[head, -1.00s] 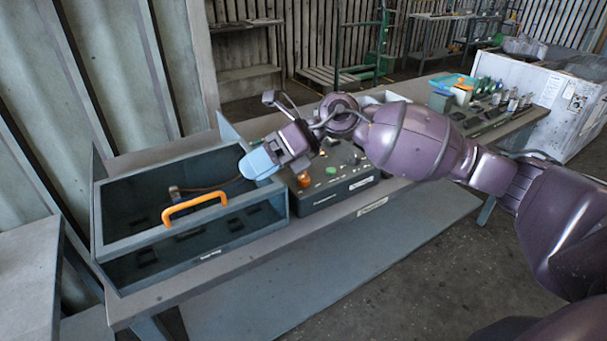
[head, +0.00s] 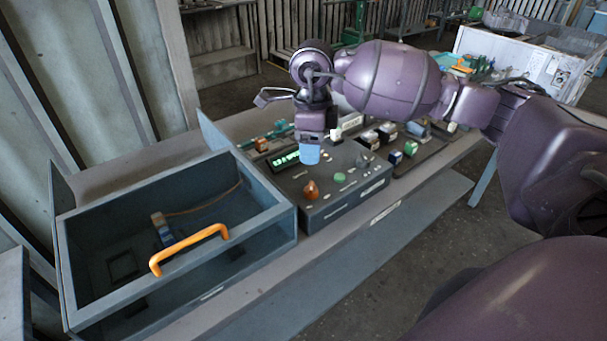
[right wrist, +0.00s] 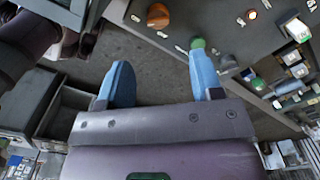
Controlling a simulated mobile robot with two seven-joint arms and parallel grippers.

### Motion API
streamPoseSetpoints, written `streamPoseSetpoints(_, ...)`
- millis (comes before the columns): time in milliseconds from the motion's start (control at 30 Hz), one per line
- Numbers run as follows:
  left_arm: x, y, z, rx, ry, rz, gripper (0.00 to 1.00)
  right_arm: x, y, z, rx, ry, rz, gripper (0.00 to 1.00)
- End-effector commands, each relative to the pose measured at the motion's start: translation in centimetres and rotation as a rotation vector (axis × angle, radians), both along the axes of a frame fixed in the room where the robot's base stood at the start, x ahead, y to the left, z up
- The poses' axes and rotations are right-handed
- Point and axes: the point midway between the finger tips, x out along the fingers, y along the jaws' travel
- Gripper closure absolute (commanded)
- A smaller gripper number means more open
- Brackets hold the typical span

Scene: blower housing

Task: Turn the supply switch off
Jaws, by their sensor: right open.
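A dark control box (head: 350,205) stands on the bench. It carries an orange knob (head: 311,190), a green button (head: 340,178), a small grey knob (head: 362,160) and a lit green display (head: 285,158). I cannot read which control is the supply switch. My right gripper (head: 310,156) hangs over the box with its blue fingers pointing down, behind the orange knob in the head view. In the right wrist view the fingers (right wrist: 162,82) are apart with nothing between them; the orange knob (right wrist: 158,15) and green button (right wrist: 198,43) lie beyond the fingertips. My left gripper is out of view.
A blue-grey housing (head: 268,258) with an orange handle (head: 190,248) stands left of the control box. A small part (head: 162,229) with a cable lies inside. Several small coloured parts lie to the right on the bench (head: 400,205). A white cabinet (head: 520,62) stands behind.

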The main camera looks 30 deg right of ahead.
Motion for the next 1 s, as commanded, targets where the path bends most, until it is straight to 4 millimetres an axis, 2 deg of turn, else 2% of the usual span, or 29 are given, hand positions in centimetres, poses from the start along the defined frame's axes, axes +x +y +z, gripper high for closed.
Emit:
streamPoseSetpoints(200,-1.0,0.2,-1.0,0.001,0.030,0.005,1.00,-0.1,0.0,-3.0,0.002,0.004,-0.002,0.40)
streamPoseSetpoints(400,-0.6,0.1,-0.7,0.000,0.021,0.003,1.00,-0.1,0.1,-6.5,0.003,0.004,0.000,0.40)
streamPoseSetpoints(600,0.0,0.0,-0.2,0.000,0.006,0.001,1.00,-0.1,0.1,-9.1,0.003,0.003,-0.001,0.40)
streamPoseSetpoints(800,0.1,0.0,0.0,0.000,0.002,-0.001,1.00,0.0,0.1,-10.3,0.002,0.001,0.000,0.40)
streamPoseSetpoints(1000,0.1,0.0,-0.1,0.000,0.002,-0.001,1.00,0.0,0.1,-10.4,0.002,0.001,0.001,0.40)
